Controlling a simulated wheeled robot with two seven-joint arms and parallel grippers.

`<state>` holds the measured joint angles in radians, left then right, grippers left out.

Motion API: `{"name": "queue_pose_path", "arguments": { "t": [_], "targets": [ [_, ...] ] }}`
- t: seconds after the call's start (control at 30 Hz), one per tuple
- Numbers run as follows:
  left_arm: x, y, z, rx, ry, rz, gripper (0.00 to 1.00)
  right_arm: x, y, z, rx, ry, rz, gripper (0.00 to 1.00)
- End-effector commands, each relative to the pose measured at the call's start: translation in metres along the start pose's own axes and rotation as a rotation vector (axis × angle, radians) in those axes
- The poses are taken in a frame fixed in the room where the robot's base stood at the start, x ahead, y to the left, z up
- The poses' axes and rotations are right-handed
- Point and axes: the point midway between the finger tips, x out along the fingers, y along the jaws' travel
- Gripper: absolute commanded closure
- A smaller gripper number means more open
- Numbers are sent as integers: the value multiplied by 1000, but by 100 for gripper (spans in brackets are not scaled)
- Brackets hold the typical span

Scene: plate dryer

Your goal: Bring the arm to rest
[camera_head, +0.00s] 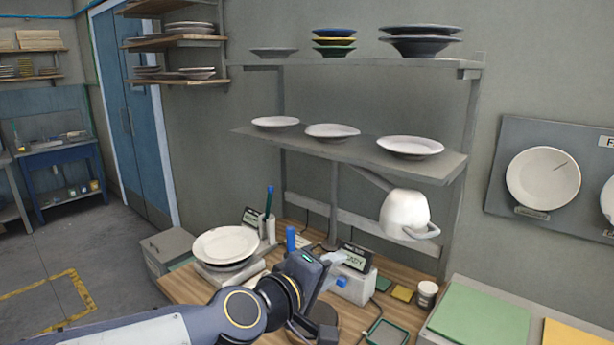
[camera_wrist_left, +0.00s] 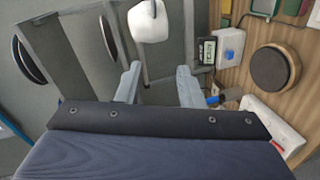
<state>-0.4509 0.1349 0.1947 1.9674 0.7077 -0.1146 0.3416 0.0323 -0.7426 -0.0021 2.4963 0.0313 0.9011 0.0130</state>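My left arm comes in from the lower left in the head view. Its gripper (camera_head: 334,274) is above the wooden workbench (camera_head: 190,288), near the small white display unit. In the left wrist view the two grey fingers of the left gripper (camera_wrist_left: 159,82) stand apart with nothing between them. A white plate (camera_head: 226,244) lies on a scale-like device (camera_head: 222,270) to the left of the gripper, apart from it. My right gripper shows in neither view.
A white display unit (camera_head: 355,283) stands right beside the gripper; it also shows in the left wrist view (camera_wrist_left: 229,44). A white mug-like lamp (camera_head: 404,212) hangs beneath a shelf (camera_head: 440,166) bearing plates. A dark round pad (camera_wrist_left: 270,68) lies on the bench. Green sheets (camera_head: 478,318) lie at right.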

Motion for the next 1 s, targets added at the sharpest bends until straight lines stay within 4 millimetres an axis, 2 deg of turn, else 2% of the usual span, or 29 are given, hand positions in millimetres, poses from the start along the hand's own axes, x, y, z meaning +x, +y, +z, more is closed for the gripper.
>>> {"name": "queue_pose_path", "arguments": {
  "t": [0.03,0.07,0.2,0.3,0.4,0.5,0.6,0.7,1.0],
  "targets": [
    [-29,-17,-16,74,-3,-30,66,2,1,1,0,0,0,100],
    [-45,-29,-22,124,-15,-58,66,2,1,1,0,0,0,100],
    [-125,-100,-32,328,-87,-229,66,5,2,2,0,0,0,100],
    [-178,-152,-26,425,-145,-368,66,6,3,3,0,0,0,100],
    [-222,-197,-13,482,-204,-494,66,7,3,4,0,0,0,100],
    [-254,-229,1,510,-256,-590,66,8,4,4,0,0,0,100],
    [-274,-249,12,521,-292,-651,66,8,4,4,0,0,0,100],
    [-283,-258,17,525,-311,-679,66,8,4,4,0,0,0,100],
    [-284,-258,18,526,-316,-682,66,8,4,4,0,0,0,100]
  ]
}}
